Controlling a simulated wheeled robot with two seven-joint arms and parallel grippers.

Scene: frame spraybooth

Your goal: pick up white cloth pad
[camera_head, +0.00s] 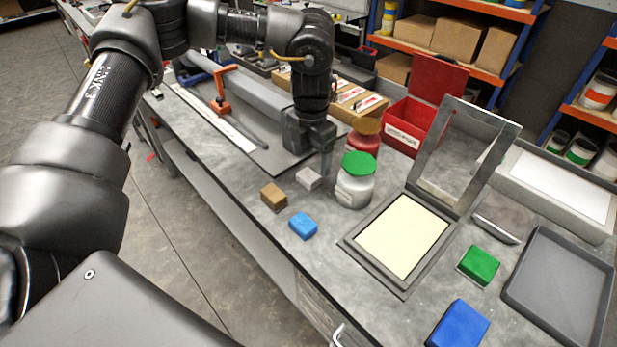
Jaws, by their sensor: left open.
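The white cloth pad (308,179) is a small pale block lying on the grey workbench (262,228). A brown block (273,197) and a light blue block (303,225) lie close to it on the near side. My left gripper (312,158) points down just behind and above the pad, with its jaws apart. I see nothing between the fingers. From this angle I cannot tell the exact gap between the fingers and the pad. My right gripper is not in view.
A jar with a green lid (355,185) stands close right of the pad, with a red jar (364,140) behind it. A hinged frame with a cream panel (403,236), a green block (479,265) and a grey tray (562,285) lie farther right. A red bin (408,122) stands behind.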

